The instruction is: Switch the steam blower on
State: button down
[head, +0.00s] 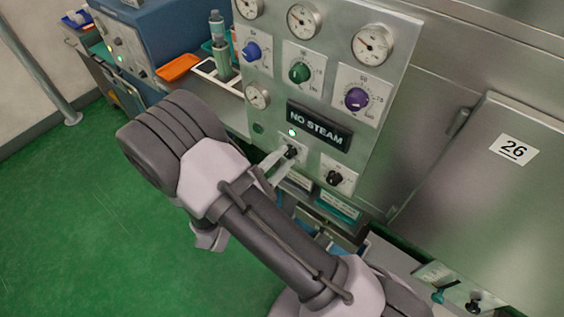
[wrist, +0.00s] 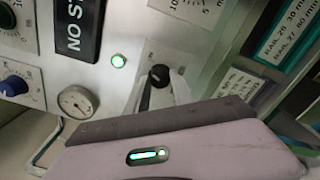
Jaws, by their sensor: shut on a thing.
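The steel control panel (head: 272,80) fills the upper middle of the head view. A small black rotary knob (head: 291,151) sits on a white plate low on it; it also shows in the wrist view (wrist: 159,75). My gripper (head: 285,158) is shut on this knob, one light finger on each side. The knob's label is too small to read. A second black knob (head: 335,178) is on a plate to the lower right, apart from my gripper. A small green lamp (head: 292,132) is lit just above the held knob, under the dark NO STEAM sign (head: 319,126).
Blue (head: 252,51), green (head: 299,73) and purple (head: 357,98) dials and several gauges are above. A blue machine (head: 165,40) and an orange tray (head: 178,67) are at left. Green floor (head: 70,210) lies open at left.

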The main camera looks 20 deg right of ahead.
jog(key=m+b, duration=0.3)
jog(key=m, duration=0.1)
jog(key=shift+m, duration=0.4)
dwell(0.4)
jog(key=c, duration=1.1)
grip_release()
jog(key=shift+s+a, duration=0.1)
jog(key=p+v, duration=0.3)
jog(key=v, duration=1.4)
jog(key=shift+a, duration=0.1)
